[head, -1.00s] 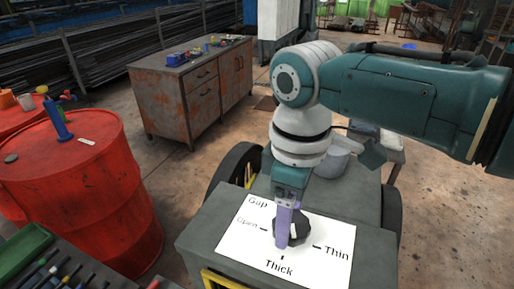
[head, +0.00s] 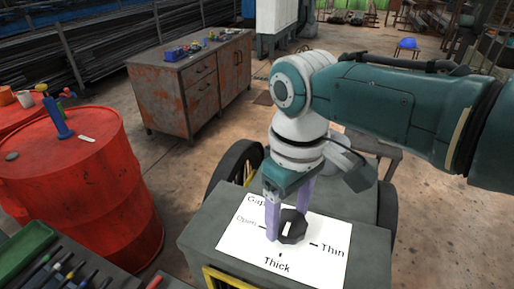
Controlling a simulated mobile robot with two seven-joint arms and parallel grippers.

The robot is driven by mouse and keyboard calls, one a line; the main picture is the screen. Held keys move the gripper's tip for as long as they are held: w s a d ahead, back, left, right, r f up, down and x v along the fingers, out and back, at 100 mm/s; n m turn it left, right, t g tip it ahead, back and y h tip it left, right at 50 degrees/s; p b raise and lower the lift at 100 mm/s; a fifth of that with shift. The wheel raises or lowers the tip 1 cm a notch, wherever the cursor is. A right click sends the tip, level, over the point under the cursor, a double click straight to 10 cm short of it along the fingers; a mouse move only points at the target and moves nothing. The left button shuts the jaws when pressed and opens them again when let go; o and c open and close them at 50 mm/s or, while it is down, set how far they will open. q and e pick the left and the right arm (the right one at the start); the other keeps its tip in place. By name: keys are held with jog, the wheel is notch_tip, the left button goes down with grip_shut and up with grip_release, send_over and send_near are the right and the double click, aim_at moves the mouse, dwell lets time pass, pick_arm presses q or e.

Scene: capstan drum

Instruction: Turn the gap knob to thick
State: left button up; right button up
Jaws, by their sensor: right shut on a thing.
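The gap knob (head: 293,228) is dark and many-sided, on a white label plate (head: 322,264) marked Open at left, Thick at front and Thin at right. A white mark on the knob's top slants, its lower end towards the Thick side; I cannot tell its exact setting. My right gripper (head: 288,218) comes down from above with purple fingers, one at the knob's left and one behind it to the right. It is shut on the knob, and the fingers hide part of its edge and some of the lettering. My left gripper is not in view.
The plate lies on a grey machine top (head: 205,233) with a yellow-framed front. A red barrel (head: 85,190) with a blue tool stands at left. A tool tray (head: 45,262) is at lower left. A rusty cabinet (head: 190,95) stands behind. Open floor lies at right.

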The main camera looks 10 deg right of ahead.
aim_at(287, 220)
jog(key=o, duration=1.4)
jog(key=shift+c, duration=0.2)
jog(key=shift+r, duration=0.1)
jog(key=shift+r, duration=0.25)
notch_tip(287, 220, up, 9)
jog(key=shift+r+p, duration=0.15)
jog(key=shift+p, duration=0.2)
